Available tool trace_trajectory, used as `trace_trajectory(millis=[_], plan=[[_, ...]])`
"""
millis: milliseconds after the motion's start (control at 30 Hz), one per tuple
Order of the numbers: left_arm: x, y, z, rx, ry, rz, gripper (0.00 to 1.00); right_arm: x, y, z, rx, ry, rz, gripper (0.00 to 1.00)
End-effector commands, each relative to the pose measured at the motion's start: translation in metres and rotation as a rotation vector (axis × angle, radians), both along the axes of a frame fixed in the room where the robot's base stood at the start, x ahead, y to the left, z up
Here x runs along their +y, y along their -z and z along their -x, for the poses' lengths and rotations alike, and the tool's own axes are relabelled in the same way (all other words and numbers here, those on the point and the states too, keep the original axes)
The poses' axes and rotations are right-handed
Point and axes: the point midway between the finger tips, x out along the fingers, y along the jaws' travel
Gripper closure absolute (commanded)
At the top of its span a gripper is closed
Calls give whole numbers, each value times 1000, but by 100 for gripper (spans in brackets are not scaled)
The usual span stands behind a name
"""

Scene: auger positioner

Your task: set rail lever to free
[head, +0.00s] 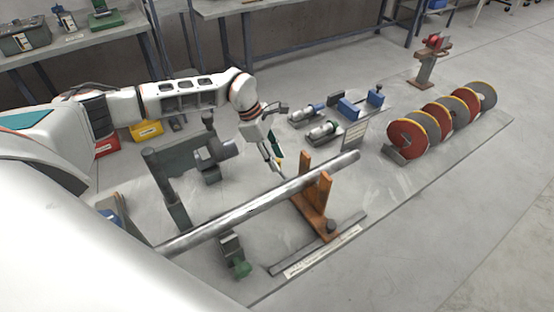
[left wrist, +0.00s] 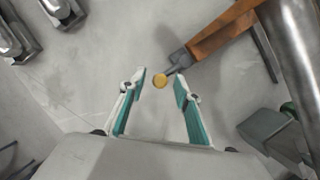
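The orange-brown stand (head: 318,206) holds up a long grey bar (head: 262,203) between its uprights; it also shows in the left wrist view (left wrist: 222,32). A short dark lever (left wrist: 178,62) with a round yellow knob (left wrist: 160,81) sticks out from the stand's end; I take it for the rail lever. My left gripper (head: 276,165) points down on the far side of the bar, by the stand. In the left wrist view its teal fingers (left wrist: 160,86) are apart, with the knob between the tips in the picture. Contact cannot be told. My right gripper is out of view.
A dark grey rail (head: 318,243) lies along the floor plate in front. A grey machine frame (head: 170,185) stands left of the gripper. Blue and grey motor units (head: 322,132) lie behind. Red and grey discs (head: 442,120) stand at right.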

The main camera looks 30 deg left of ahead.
Motion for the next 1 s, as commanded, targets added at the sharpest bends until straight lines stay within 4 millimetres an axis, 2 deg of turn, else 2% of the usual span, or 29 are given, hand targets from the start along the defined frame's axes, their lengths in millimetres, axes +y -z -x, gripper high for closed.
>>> trace_trajectory(millis=[200, 467, 500, 600, 1000], plan=[[-6, 14, -2, -1, 0, 1, 67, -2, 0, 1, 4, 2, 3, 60], [-6, 15, -2, -1, 0, 1, 67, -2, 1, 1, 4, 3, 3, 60], [-6, 15, -2, -1, 0, 1, 78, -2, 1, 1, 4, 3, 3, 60], [-6, 14, -2, -1, 0, 1, 100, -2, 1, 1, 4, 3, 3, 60], [-8, 15, -4, -1, 39, 2, 100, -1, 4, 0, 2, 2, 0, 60]])
